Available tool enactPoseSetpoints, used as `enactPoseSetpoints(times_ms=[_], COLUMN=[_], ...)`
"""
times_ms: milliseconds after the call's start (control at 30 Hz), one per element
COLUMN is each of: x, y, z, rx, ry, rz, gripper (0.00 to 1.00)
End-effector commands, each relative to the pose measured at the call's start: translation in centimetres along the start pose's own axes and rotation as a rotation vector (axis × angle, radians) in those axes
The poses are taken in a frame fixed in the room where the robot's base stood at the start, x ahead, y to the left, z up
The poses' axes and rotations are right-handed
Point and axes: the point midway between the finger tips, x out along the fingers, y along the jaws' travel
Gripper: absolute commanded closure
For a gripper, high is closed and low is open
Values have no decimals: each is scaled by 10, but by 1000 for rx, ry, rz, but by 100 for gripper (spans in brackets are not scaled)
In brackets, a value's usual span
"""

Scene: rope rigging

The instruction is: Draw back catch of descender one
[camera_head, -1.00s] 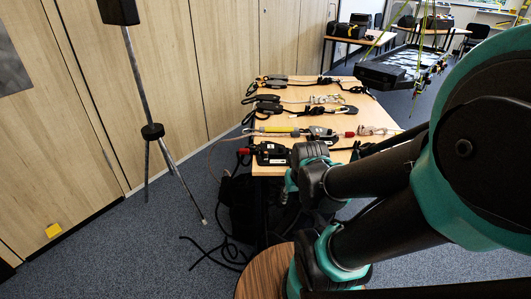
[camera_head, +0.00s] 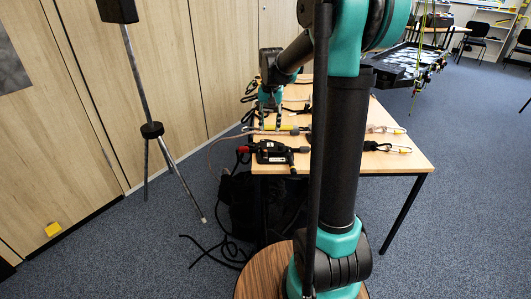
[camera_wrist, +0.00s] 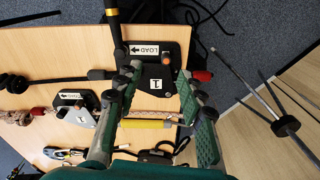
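A black plate device (camera_wrist: 155,58) with a white "LOAD" arrow label, a "1" label and an orange-brown knob lies at the top of the wrist view. In the head view the black device (camera_head: 272,151) at the table's near left edge appears to be the same one. A second, grey device (camera_wrist: 75,108), also labelled "1", sits lower left with a rope. I cannot tell for sure which is the descender. My gripper (camera_wrist: 157,78) is open, its fingertips apart on either side of the first device's lower part in the wrist view. It also shows in the head view (camera_head: 270,124), above the table's left side.
The wooden table (camera_head: 410,160) holds several other ropes and devices. A tripod (camera_head: 153,132) stands left. Loose black cables lie on the floor.

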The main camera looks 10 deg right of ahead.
Motion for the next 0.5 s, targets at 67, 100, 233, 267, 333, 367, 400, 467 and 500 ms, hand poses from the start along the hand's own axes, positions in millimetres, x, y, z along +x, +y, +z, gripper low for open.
enactPoseSetpoints(times_ms=[67, 100, 233, 267, 333, 367, 400, 467, 500], x=[-3, -4, -6, -6, -3, -1, 2, 10, 16], y=[-11, -15, -23, -24, -25, -25, -25, -25, -24], z=[-19, -26, -38, -39, -41, -41, -40, -40, -39], rx=[26, 39, 63, 65, 68, 69, 69, 69, 69], ry=[-22, -32, -50, -52, -55, -55, -56, -55, -55], rz=[10, 15, 24, 25, 27, 27, 27, 27, 27], gripper=[61, 61, 61, 61, 61, 61, 61, 61, 61])
